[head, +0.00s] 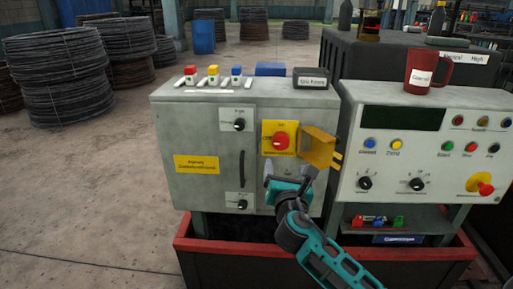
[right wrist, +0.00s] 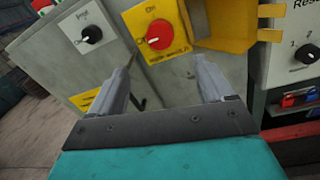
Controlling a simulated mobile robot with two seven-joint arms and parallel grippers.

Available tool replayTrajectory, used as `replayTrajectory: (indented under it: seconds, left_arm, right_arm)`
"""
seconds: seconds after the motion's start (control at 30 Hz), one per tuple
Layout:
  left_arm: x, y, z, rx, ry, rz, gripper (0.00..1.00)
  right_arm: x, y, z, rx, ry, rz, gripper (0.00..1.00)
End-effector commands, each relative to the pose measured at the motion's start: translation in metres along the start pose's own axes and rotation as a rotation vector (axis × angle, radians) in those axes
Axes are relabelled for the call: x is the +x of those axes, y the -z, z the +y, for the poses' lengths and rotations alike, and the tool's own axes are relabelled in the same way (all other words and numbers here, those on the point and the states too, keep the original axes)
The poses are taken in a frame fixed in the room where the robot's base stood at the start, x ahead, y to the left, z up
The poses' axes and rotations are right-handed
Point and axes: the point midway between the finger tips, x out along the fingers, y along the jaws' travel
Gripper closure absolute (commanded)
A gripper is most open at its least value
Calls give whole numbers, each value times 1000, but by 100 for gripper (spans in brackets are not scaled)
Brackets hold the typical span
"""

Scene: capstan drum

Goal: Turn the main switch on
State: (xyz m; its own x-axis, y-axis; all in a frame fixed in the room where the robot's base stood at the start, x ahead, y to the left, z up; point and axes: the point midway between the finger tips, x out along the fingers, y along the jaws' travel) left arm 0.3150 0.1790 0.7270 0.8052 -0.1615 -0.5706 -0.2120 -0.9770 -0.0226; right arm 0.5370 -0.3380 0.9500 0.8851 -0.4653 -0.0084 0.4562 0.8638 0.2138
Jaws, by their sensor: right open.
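The main switch is a red rotary knob (head: 281,140) on a yellow plate on the front of the grey cabinet (head: 180,140). A yellow hinged cover (head: 318,148) stands swung open to the right of it. In the right wrist view the red knob (right wrist: 160,35) is ahead, beyond the fingertips, with the yellow cover (right wrist: 222,22) at its right. My right gripper (head: 289,174) is open and empty, just below the switch and apart from it. It also shows in the right wrist view (right wrist: 164,62). My left gripper is not in view.
Black knobs (head: 239,125) and a door handle (head: 242,170) are left of the switch. A control panel (head: 345,150) with buttons and a red mug (head: 427,72) stand right. Colored blocks and a small black labelled box (head: 311,80) sit on the cabinet top.

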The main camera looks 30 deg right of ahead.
Motion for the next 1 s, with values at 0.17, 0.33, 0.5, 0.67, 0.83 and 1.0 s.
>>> replayTrajectory:
  seconds: [0.17,0.33,0.5,0.67,0.83,1.0]
  left_arm:
    - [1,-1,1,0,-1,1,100]
    - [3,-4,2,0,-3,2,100]
    - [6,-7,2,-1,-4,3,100]
    - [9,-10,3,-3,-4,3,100]
    - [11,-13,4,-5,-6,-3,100]
    - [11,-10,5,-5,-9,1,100]
  right_arm:
    - [15,-4,0,-27,5,-14,19]
    - [46,-4,0,-24,5,-14,19]
    - [80,-4,0,-21,5,-12,19]
    - [106,-4,-1,-20,5,-12,19]
    - [123,-4,0,-20,4,-10,19]
    - [130,-4,0,-20,2,-9,19]
